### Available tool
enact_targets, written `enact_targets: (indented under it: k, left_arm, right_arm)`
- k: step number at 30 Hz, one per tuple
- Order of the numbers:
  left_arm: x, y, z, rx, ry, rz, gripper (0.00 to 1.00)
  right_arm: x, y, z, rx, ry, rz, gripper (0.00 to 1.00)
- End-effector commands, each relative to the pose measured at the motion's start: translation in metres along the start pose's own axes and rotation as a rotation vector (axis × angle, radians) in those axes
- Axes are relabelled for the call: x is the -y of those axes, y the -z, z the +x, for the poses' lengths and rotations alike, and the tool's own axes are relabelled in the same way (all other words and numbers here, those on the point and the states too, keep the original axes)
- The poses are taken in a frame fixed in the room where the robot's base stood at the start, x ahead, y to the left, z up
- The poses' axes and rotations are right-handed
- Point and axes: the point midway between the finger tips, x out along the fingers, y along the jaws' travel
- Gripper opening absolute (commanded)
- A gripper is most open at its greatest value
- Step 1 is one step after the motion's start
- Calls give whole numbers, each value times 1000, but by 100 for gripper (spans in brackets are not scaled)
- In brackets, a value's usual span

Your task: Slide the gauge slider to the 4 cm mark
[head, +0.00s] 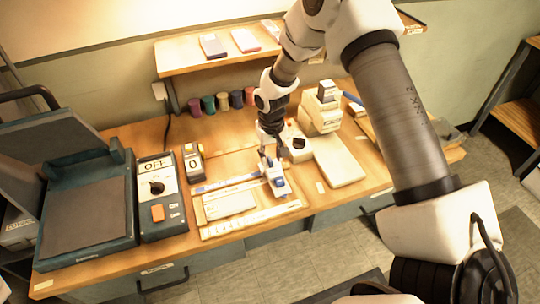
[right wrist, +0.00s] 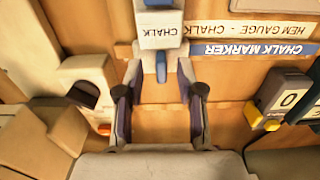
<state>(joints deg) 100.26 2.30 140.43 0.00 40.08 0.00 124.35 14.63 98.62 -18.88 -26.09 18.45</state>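The gauge slider (head: 279,187) is a white and blue block at the right end of the hem gauge (head: 215,230), a pale board with a ruled strip along its front. Its white part, labelled CHALK, shows in the right wrist view (right wrist: 158,32), with a blue tab (right wrist: 161,67) pointing towards my gripper. My right gripper (head: 270,154) is just behind the slider. In the right wrist view its fingers (right wrist: 158,75) are spread, with the tab's end between the tips and gaps on both sides. The scale marks are too small to read. My left gripper is out of view.
A press (head: 88,215) and a control box with a dial and OFF display (head: 157,190) stand left. A small counter reading 0 (head: 194,163) sits behind the gauge. Spools line the back.

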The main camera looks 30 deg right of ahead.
Motion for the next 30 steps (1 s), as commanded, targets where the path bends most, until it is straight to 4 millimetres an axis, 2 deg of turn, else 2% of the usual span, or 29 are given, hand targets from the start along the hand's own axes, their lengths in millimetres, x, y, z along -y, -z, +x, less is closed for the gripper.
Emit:
enact_targets:
  k: [4,11,14,15,24,30]
  left_arm:
    - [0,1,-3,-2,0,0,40]
    - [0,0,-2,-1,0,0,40]
    - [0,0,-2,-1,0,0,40]
    - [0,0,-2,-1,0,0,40]
    - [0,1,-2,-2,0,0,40]
    - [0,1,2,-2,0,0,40]
  right_arm:
    - [0,0,16,0,-1,0,38]
    - [0,0,19,-1,0,-1,38]
    - [0,0,19,-1,0,-1,6]
    - [0,0,19,-1,0,-1,0]
    - [3,1,19,-2,-1,-2,0]
    - [27,1,20,-4,-2,-4,0]
